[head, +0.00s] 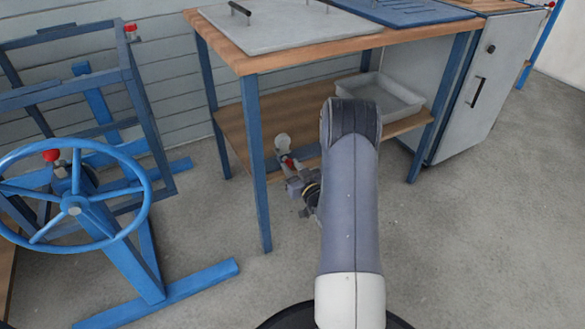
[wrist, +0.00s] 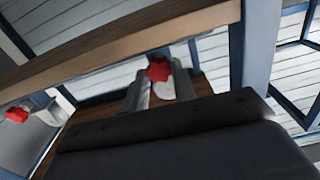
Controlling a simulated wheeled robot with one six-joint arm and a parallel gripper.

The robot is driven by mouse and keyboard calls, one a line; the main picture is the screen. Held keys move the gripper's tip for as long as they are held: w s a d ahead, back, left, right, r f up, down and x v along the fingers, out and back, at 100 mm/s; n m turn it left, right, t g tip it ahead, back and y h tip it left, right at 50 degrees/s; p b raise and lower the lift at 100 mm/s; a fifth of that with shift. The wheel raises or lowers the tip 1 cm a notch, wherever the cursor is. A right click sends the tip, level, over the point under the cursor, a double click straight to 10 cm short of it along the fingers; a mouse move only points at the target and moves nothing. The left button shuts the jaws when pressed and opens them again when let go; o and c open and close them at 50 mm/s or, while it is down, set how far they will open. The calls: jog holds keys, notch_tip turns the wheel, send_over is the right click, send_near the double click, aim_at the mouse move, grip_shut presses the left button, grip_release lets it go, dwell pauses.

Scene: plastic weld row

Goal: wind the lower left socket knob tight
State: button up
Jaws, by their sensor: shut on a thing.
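A small red knob (head: 287,160) is low under the wooden bench, near its left front leg. A pale round part (head: 282,141) shows just behind it. My gripper (head: 291,169) reaches in from the right, with its fingers at the knob. In the wrist view the red knob (wrist: 158,70) sits between the two grey fingers of my gripper (wrist: 160,84), which are shut on it. The fingers and my wrist hide part of the knob and its mount. How far it is turned cannot be told.
The bench (head: 300,60) has blue legs and a lower shelf (head: 237,140) holding a grey tray (head: 398,98). A blue handwheel (head: 75,205) on a stand is at left, beside a blue frame (head: 130,75). A grey cabinet (head: 470,105) stands right. Floor in front is clear.

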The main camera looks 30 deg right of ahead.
jog(key=c, duration=0.4)
jog(key=shift+n, duration=0.4)
jog(key=n, duration=0.5)
jog(key=shift+a+n, duration=0.1)
jog(key=shift+n, duration=0.2)
jog(key=n, duration=1.3)
jog(key=shift+f+n, duration=0.1)
jog(key=shift+n, duration=0.2)
jog(key=n, duration=0.6)
jog(key=shift+n, duration=0.3)
